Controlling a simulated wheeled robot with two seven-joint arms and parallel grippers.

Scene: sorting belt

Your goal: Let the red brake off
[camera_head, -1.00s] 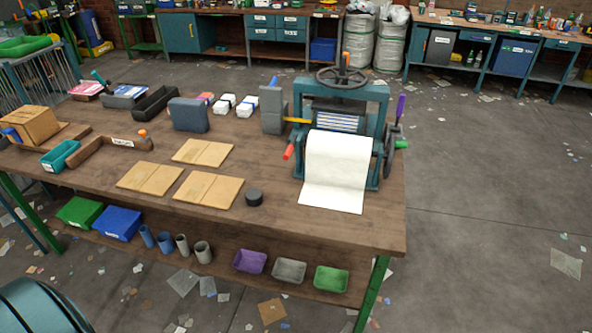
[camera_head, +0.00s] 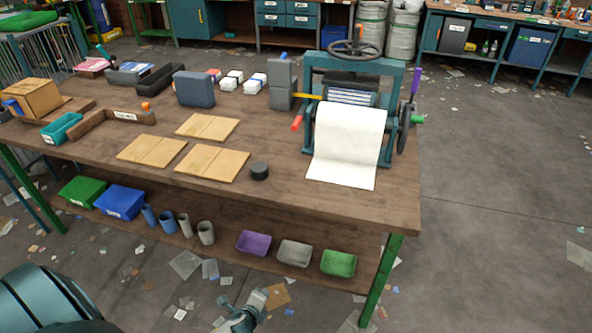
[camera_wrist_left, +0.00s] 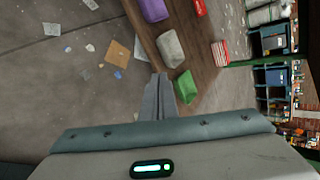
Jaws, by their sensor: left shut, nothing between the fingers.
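The press (camera_head: 352,85) has a teal frame and stands at the right end of the wooden workbench. A short lever with a red grip (camera_head: 297,123) sticks out from its left front side; this is the only red handle I see on it. A white sheet (camera_head: 350,140) hangs from the press onto the bench. My left gripper (camera_head: 262,296) is low in front of the bench, well below and apart from the red grip. In the left wrist view its fingers (camera_wrist_left: 159,78) are closed together and empty. My right gripper does not show.
The press also has a purple handle (camera_head: 415,80), a green handle (camera_head: 417,119) and a black handwheel (camera_head: 355,49).

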